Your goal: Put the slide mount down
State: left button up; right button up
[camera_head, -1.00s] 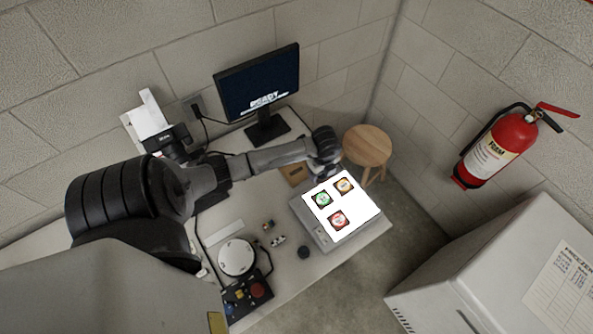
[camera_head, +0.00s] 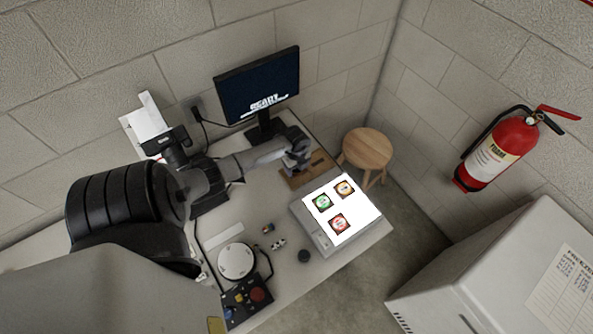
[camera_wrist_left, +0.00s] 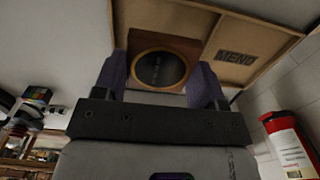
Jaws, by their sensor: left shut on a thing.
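My left gripper (camera_head: 299,160) is over the wooden tray (camera_head: 318,165) behind the light box. In the left wrist view the gripper (camera_wrist_left: 160,72) is shut on a brown square slide mount (camera_wrist_left: 188,46) with a dark round centre, between its two fingers. The tray (camera_wrist_left: 286,40) lies beyond the mount there, with a label reading MEND on it. I cannot tell whether the mount touches the tray floor. In the head view the gripper hides the mount. My right gripper is not in view.
A lit light box (camera_head: 320,239) bears green (camera_head: 322,202), orange (camera_head: 345,189) and red (camera_head: 339,223) mounts. A monitor (camera_head: 257,87) stands behind. Small items, a white round device (camera_head: 236,261) and a control box (camera_head: 250,296) lie nearer. A stool (camera_head: 367,148) stands beyond the table.

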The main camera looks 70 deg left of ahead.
aim_at(297, 171)
pick_arm(q)
jog(key=shift+f, duration=1.4)
jog(key=shift+f, duration=0.2)
jog(key=o, duration=0.6)
jog(key=shift+o, duration=0.2)
jog(key=shift+r, duration=0.1)
